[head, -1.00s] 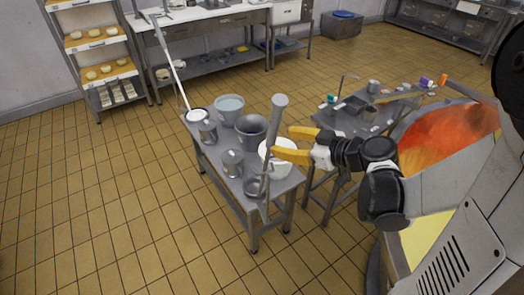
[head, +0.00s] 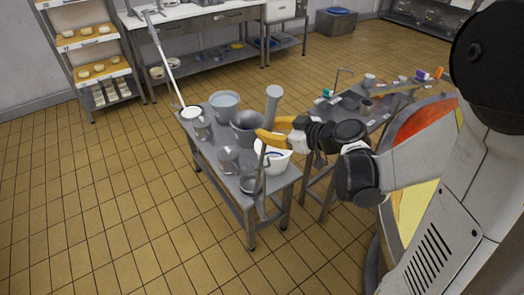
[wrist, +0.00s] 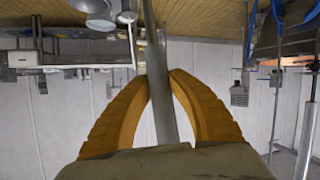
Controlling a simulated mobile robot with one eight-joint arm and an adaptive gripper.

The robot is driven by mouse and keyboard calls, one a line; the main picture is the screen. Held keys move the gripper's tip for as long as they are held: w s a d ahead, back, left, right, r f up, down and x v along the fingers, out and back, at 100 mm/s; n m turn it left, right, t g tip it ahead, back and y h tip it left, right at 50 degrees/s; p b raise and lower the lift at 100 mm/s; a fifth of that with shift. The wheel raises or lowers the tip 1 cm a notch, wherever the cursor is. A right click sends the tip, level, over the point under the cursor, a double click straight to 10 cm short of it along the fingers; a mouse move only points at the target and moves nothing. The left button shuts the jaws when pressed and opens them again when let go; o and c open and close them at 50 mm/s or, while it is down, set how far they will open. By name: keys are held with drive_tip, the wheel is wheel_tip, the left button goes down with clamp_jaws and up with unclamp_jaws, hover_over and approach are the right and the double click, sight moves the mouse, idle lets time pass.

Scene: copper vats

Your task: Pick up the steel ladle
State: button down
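The steel ladle (head: 272,105) appears to be the tall grey piece with an upright handle near the right end of the small steel table (head: 204,168). My gripper (head: 265,138), with yellow fingers, is at its handle and hides part of it. In the wrist view the grey handle (wrist: 157,75) runs between my two fingertips (wrist: 159,78), which close in against both its sides.
A white bowl (head: 280,163), a dark grey pot (head: 247,128), a pale bucket (head: 224,105) and metal jugs (head: 229,160) crowd the table. A long white-handled tool (head: 165,62) leans at its left end. A second steel table (head: 325,165) stands right. The floor at left is clear.

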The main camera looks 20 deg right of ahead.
wheel_tip(320, 180, up, 17)
drive_tip(key=p, duration=1)
drive_tip(key=shift+p, duration=0.3)
